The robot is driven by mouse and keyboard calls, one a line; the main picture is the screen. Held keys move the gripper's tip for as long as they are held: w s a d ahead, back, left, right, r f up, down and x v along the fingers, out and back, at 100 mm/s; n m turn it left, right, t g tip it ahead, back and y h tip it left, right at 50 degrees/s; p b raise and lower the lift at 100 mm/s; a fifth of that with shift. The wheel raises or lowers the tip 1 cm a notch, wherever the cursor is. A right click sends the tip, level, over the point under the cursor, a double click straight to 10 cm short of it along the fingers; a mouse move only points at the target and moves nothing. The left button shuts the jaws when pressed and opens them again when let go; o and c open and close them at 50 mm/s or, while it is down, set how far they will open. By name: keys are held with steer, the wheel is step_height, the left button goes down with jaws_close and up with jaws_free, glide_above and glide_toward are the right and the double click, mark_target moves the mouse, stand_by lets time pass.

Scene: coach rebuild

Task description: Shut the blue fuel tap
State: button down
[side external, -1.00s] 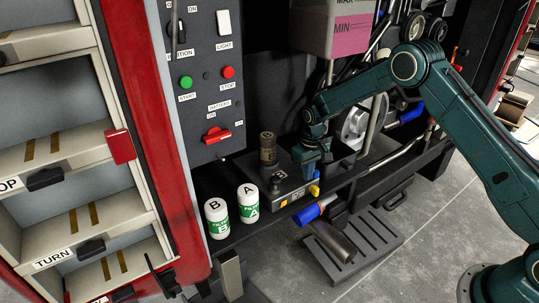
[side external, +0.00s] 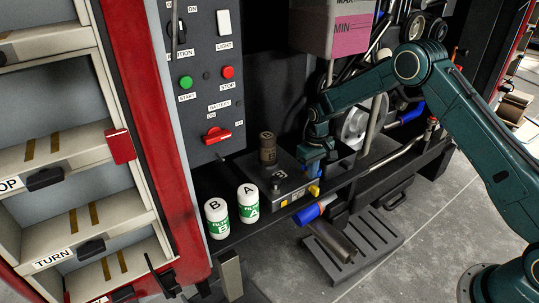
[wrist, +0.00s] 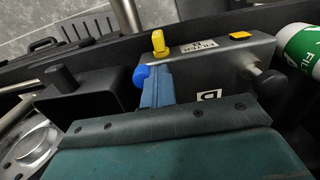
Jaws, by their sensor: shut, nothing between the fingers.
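My gripper (side external: 315,168) is shut and empty, pointing down over the right end of a grey metal box (side external: 288,192). In the wrist view its fingers (wrist: 157,78) are together beside a blue rounded knob (wrist: 141,76), which looks like the blue fuel tap. The knob is just left of the fingertips; I cannot tell whether they touch. My gripper hides this knob in the side view. A yellow tap (wrist: 159,43) sticks out at the box's front edge, just beyond the fingertips, and also shows in the side view (side external: 314,190).
Two white and green filters, A (side external: 248,203) and B (side external: 217,218), stand left of the box. A blue-ended pipe (side external: 309,213) lies below in front.

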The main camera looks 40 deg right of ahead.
steer(key=shift+d, duration=0.7)
stand_by(0.5)
steer(key=shift+w+d, duration=0.2)
steer(key=shift+d, duration=0.35)
steer(key=shift+w+d, duration=0.2)
steer(key=shift+d, duration=0.35)
stand_by(1.2)
steer(key=shift+r, duration=0.1)
step_height(320, 180, up, 7)
stand_by(1.2)
